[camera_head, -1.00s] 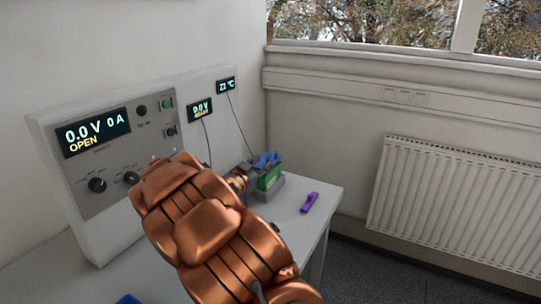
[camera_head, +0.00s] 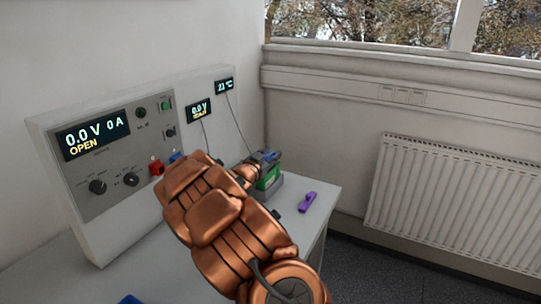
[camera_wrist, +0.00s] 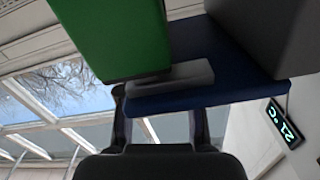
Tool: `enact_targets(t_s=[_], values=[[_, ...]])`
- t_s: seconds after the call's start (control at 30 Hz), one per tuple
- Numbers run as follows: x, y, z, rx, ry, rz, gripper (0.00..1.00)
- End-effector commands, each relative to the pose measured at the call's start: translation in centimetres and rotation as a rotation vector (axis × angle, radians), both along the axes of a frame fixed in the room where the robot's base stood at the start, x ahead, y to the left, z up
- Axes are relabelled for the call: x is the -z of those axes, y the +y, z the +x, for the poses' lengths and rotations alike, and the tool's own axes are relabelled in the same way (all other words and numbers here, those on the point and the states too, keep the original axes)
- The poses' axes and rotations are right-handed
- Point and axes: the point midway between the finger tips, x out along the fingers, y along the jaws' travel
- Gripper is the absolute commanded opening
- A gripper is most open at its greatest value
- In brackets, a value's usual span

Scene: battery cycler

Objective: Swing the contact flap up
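The green battery block (camera_head: 268,178) stands in a grey holder (camera_head: 291,186) on the bench in the head view. The blue contact flap (camera_head: 271,156) shows at the top of the block, partly hidden by my arm. In the wrist view the green block (camera_wrist: 112,38) is close, with the blue flap (camera_wrist: 240,88) and a grey bar below it. My gripper (camera_wrist: 160,118) is right at the flap's edge; its two black fingers stand apart, one at each side. Their tips are hidden behind the flap and block, so I cannot tell whether they touch.
A purple clip (camera_head: 307,201) lies on the bench right of the holder. The cycler panel (camera_head: 118,150) with knobs and red and blue sockets stands behind on the left. Two small displays hang on the back plate. Free bench lies around the clip.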

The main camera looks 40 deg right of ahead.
Motion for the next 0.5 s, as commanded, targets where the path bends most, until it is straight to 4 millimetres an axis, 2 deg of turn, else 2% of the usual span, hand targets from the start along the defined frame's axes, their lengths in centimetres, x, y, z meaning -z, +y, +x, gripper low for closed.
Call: enact_targets(t_s=[0.17,0.5], values=[[0.02,0.01,0.00,0.000,0.000,0.000,0.34],[0.03,0.02,0.01,0.000,0.000,0.000,0.00]])
